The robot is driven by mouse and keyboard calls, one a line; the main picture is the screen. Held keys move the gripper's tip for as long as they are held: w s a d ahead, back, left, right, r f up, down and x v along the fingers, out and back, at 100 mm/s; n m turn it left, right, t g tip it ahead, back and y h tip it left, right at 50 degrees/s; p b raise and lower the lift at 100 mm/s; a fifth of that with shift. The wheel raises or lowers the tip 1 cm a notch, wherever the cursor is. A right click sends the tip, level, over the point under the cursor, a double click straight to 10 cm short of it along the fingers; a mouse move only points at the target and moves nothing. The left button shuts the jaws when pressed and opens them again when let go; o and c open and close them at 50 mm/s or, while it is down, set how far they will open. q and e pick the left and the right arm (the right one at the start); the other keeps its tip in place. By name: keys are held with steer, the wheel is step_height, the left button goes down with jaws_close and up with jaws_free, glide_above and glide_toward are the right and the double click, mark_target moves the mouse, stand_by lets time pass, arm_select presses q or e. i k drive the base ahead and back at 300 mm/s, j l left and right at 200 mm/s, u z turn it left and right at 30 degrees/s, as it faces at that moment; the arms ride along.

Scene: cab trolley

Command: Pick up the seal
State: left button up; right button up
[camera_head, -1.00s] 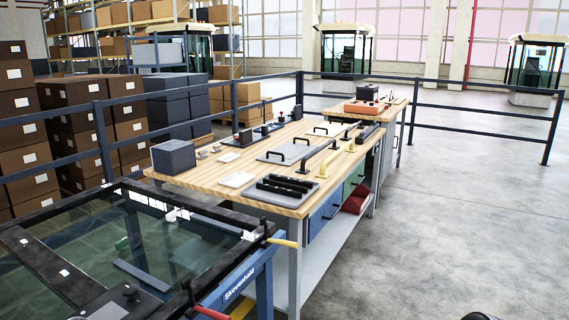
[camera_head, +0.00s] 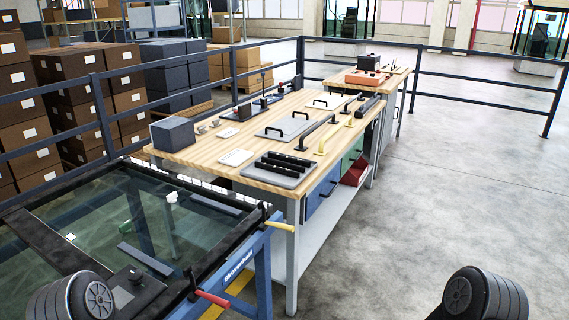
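Several black strips (camera_head: 283,165) lie side by side on a grey plate (camera_head: 262,177) at the near end of the wooden workbench. They look like rubber seal pieces, but I cannot tell for certain which thing is the seal. Two round black parts of my own arms show at the bottom left and bottom right of the head view. Neither gripper's fingers are in view, and nothing on the bench is being touched.
A glass-topped trolley (camera_head: 236,262) stands at near left. Blue railings run behind. The floor at right is clear.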

mark_target(279, 164)
steer(key=i+l, duration=0.6)
steer(key=i+l+u, duration=0.1)
steer(key=i+l, duration=1.15)
steer(key=l, duration=0.25)
steer(key=i+l, duration=0.6)
steer(key=l+u, duration=0.05)
steer(key=l, duration=0.05)
